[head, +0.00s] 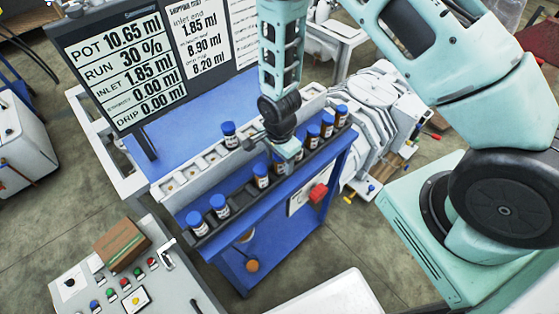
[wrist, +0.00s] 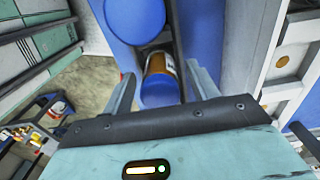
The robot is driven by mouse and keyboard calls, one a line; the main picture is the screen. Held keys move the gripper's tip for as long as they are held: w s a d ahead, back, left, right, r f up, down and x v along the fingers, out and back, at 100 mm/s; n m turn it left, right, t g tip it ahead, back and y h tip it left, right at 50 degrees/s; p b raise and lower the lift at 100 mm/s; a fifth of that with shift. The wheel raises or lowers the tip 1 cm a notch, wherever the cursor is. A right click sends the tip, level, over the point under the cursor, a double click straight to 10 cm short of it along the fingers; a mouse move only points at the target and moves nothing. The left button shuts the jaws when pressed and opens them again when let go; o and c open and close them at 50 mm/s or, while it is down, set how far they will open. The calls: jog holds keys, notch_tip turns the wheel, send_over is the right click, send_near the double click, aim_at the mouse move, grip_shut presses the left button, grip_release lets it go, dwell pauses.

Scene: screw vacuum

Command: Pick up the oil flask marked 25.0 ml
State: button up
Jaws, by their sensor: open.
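Several small amber flasks with blue caps and white labels stand in a dark rail along the front of the blue bench, among them one at the left end (head: 197,224), one left of my gripper (head: 261,177) and one right of it (head: 311,137). The labels are too small to read, so I cannot tell which flask is marked 25.0 ml. My gripper (head: 284,152) points down over the middle of the rail, open. In the wrist view, one blue-capped flask (wrist: 160,82) shows between the open fingers; I cannot tell whether they touch it.
Another flask (head: 229,134) stands on the white slotted rack (head: 202,172) behind the rail. A sign board (head: 125,75) with ml readings stands at the back. A control panel (head: 125,285) with a cardboard box (head: 121,244) is at lower left. A larger-looking blue cap (wrist: 133,18) is close to the wrist camera.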

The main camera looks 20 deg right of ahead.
jog(key=c, duration=1.1)
